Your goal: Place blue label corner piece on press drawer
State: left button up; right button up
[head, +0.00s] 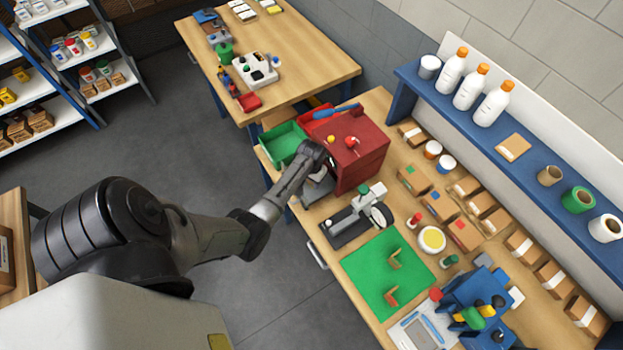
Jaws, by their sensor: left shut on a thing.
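My left arm reaches from the left to the open front of the red press (362,150). My left gripper (318,178) is at its lower left side, low over a grey part that looks like the press drawer (316,191). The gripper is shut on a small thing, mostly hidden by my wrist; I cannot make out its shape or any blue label. Two brown angled pieces stand on the green mat (368,271), one at the back (396,259) and one at the front (391,297). My right gripper is not in view.
A green bin (283,143) stands left of the press. A black and grey device (357,217) stands between press and mat. Several small boxes, such as one with a blue tag (439,204), line the right side. A blue shelf (540,162) holds bottles and rolls.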

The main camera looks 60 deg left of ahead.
pick_arm(q)
jog(key=shift+f, duration=0.2)
jog(key=o, duration=1)
jog(key=shift+c, duration=0.2)
jog(key=shift+r, duration=0.1)
notch_tip(320, 180, up, 12)
jog(key=shift+f, duration=0.15)
jog(key=s+d+r+m+t, duration=0.1)
jog(key=s+d+r+m, duration=0.2)
jog(key=s+d, duration=0.6)
jog(key=s+d+r+m+t, duration=0.2)
jog(key=s+d, duration=0.8)
jog(key=d, duration=0.6)
jog(key=shift+s+d+r+m+t, duration=0.35)
jog(key=shift+r+m, duration=0.35)
jog(key=shift+m, duration=0.4)
